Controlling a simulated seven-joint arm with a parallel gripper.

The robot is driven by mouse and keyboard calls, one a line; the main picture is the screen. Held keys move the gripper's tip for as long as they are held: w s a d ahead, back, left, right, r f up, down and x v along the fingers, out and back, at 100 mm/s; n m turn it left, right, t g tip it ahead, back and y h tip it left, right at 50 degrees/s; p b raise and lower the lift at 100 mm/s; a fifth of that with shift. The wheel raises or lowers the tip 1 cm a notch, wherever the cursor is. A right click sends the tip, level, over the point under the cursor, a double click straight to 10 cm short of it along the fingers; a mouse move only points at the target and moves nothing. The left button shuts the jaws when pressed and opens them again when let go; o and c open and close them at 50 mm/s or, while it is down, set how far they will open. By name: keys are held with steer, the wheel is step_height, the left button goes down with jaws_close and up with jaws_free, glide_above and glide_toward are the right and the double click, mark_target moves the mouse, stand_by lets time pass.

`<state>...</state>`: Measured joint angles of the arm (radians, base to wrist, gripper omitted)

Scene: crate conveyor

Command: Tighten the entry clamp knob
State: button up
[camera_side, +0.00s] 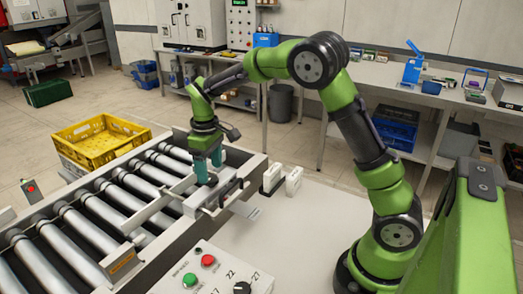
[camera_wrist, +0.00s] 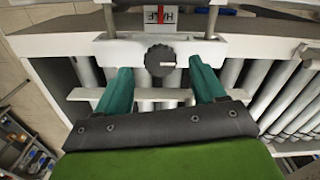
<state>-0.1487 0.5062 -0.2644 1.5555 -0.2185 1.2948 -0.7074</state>
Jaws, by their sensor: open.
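The clamp knob (camera_wrist: 160,60) is a dark, ridged round knob with a white mark line, on a pale rail of the conveyor frame in the wrist view. A label reading HALF (camera_wrist: 160,14), upside down, with a red mark, lies just beyond it. My gripper (camera_wrist: 160,72) is open, with one teal finger on each side of the knob in that view. I cannot tell whether the fingers touch it or how high they are.
The roller conveyor (camera_side: 130,195) runs along the left. A control box (camera_side: 215,272) with green and red buttons is in front. A yellow crate (camera_side: 100,142) sits beyond the rollers. The pale table (camera_side: 290,235) has free room.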

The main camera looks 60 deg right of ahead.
mark_target(211, 182)
steer(key=shift+f, duration=1.25)
steer(key=c, duration=1.1)
steer(key=shift+o, duration=0.2)
